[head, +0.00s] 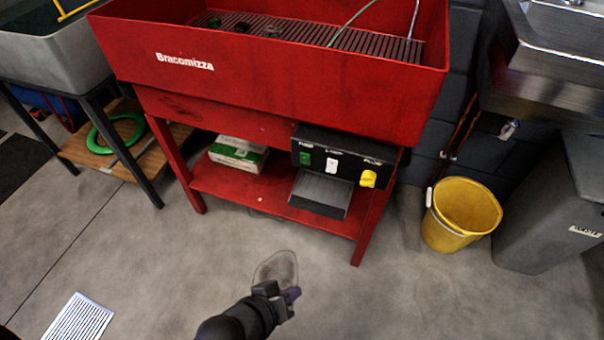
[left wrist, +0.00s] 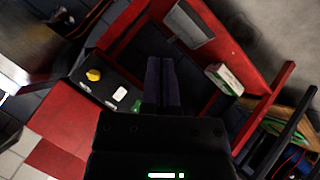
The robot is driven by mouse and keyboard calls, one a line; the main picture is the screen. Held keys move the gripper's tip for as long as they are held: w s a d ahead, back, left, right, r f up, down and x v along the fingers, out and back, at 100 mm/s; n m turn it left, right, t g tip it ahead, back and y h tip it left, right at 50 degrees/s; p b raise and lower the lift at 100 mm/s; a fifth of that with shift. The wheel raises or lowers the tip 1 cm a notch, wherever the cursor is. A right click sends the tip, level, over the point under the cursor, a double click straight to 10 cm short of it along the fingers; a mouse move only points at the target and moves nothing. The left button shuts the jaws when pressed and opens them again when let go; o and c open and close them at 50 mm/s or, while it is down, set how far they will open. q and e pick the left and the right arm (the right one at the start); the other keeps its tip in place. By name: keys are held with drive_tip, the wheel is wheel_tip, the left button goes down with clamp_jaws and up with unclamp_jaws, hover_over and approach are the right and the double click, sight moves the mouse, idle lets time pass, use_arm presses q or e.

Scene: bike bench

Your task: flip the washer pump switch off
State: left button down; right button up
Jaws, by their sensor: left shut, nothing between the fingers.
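The red parts washer (head: 270,75) stands ahead with a black control box (head: 325,160) under its basin. On the box are a green rocker switch (head: 305,158), whose small label seems to read PUMP, a white switch (head: 332,165) and a yellow knob (head: 368,178). I cannot tell which way the green switch is tipped. My left gripper (head: 291,294) is shut and empty, low in front of the washer and apart from the box. In the left wrist view its closed fingers (left wrist: 162,85) partly cover the area beside the green switch (left wrist: 136,106). My right gripper is not in view.
A yellow bucket (head: 461,212) and a grey bin (head: 550,205) stand right. The floor before the washer is mostly clear.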

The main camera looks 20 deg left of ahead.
sight(306, 158)
use_arm(q)
drive_tip(key=w+a+r+n+t+y, duration=0.3)
drive_tip(key=w+a+r+n+t, duration=0.2)
drive_tip(key=w+n+t, duration=0.4)
drive_tip(key=n+t+b, duration=0.1)
drive_tip(key=n, duration=0.3)
drive_tip(key=shift+a+r+t+y, duration=0.3)
drive_tip(key=shift+a+r, duration=0.05)
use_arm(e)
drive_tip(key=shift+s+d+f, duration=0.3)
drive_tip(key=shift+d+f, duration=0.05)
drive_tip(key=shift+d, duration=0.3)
use_arm(q)
drive_tip(key=shift+w, duration=0.15)
drive_tip(key=w+b, duration=0.1)
drive_tip(key=w, duration=0.3)
drive_tip(key=w+r+b, duration=0.1)
drive_tip(key=w+b, duration=0.1)
drive_tip(key=w, duration=0.3)
drive_tip(key=w+b, duration=0.2)
drive_tip(key=w, duration=0.2)
drive_tip(key=shift+w+d+r, duration=0.2)
drive_tip(key=shift+w+d, duration=0.05)
drive_tip(key=shift+w+r, duration=0.15)
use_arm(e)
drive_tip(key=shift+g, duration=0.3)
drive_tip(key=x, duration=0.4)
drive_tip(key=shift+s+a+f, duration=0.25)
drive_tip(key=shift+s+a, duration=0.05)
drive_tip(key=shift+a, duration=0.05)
